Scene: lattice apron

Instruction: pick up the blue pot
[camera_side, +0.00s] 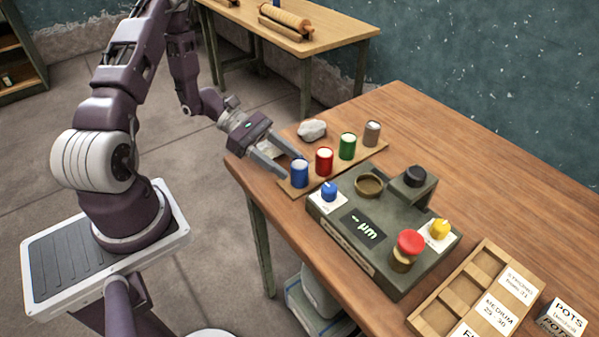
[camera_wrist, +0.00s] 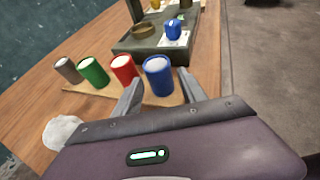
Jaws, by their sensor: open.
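The blue pot (camera_side: 299,174) stands upright at the near left end of a row of pots on a wooden board (camera_side: 333,168). It also shows in the wrist view (camera_wrist: 158,76), upright with a pale top. My gripper (camera_side: 284,168) is open and low over the table's left edge, its fingers pointing toward the blue pot. In the wrist view the two fingers (camera_wrist: 158,90) reach toward the pot's two sides, with the pot ahead of and partly between them. I cannot tell whether either finger touches it.
A red pot (camera_side: 324,161) stands close beside it, then a green pot (camera_side: 347,147) and a grey one (camera_side: 372,133). A white lump (camera_side: 312,130) lies behind. A gauge box (camera_side: 375,241) with knobs stands close in front. A compartment tray (camera_side: 448,313) is at the lower right.

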